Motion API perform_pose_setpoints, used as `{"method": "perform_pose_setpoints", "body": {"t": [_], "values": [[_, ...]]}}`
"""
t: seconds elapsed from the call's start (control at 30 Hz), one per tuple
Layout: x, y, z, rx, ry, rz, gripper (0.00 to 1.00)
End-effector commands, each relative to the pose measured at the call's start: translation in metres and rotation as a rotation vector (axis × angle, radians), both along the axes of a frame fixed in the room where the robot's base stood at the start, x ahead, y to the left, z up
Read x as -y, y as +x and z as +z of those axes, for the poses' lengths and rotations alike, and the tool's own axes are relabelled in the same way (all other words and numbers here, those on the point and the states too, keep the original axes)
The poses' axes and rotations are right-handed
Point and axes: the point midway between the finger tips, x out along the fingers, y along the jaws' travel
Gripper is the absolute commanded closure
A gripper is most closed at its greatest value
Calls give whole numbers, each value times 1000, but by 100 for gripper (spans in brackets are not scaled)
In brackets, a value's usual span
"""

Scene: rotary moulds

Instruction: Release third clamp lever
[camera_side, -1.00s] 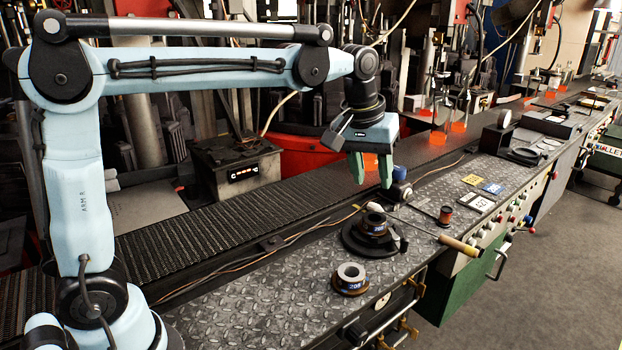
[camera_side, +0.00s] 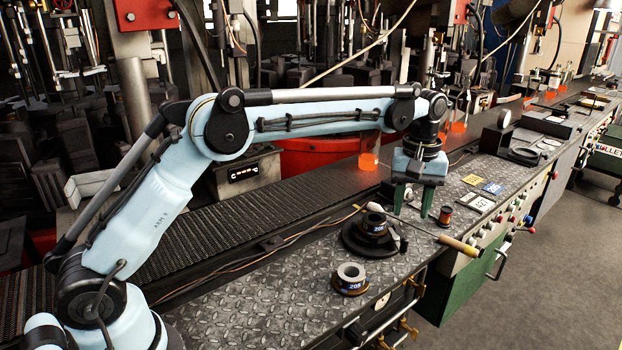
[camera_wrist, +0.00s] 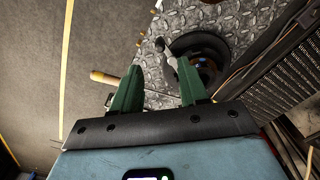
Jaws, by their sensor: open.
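My gripper (camera_side: 411,213) is open and empty, pointing down over the bench behind a rod with a wooden handle (camera_side: 458,244). In the wrist view its green fingers (camera_wrist: 158,78) are spread apart. A round black fixture (camera_side: 357,240) holds a ring marked 206 (camera_side: 374,225), left of and nearer the camera than the gripper. A small grey knob-like part (camera_side: 403,244) stands at its right side; it also shows beyond the fingers in the wrist view (camera_wrist: 168,48). I cannot tell which part is the third clamp lever.
A loose ring marked 205 (camera_side: 350,278) lies on the diamond-plate bench (camera_side: 290,300). A copper spool (camera_side: 445,215) stands close to the right of the gripper. A dark conveyor (camera_side: 200,235) runs behind, with an orange glowing piece (camera_side: 368,161) on it. Buttons line the bench's front.

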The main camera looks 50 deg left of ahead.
Motion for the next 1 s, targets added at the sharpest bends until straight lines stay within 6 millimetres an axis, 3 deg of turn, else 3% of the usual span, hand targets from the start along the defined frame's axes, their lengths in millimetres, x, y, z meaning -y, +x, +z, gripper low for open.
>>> {"method": "perform_pose_setpoints", "body": {"t": [0.3, 0.5, 0.93, 1.0], "values": [[0, 0, -59, 1, 0, -1, 57], [0, 0, -83, 1, 0, -1, 57], [0, 0, -92, 1, 0, -1, 57], [0, 0, -92, 1, 0, -1, 66]]}}
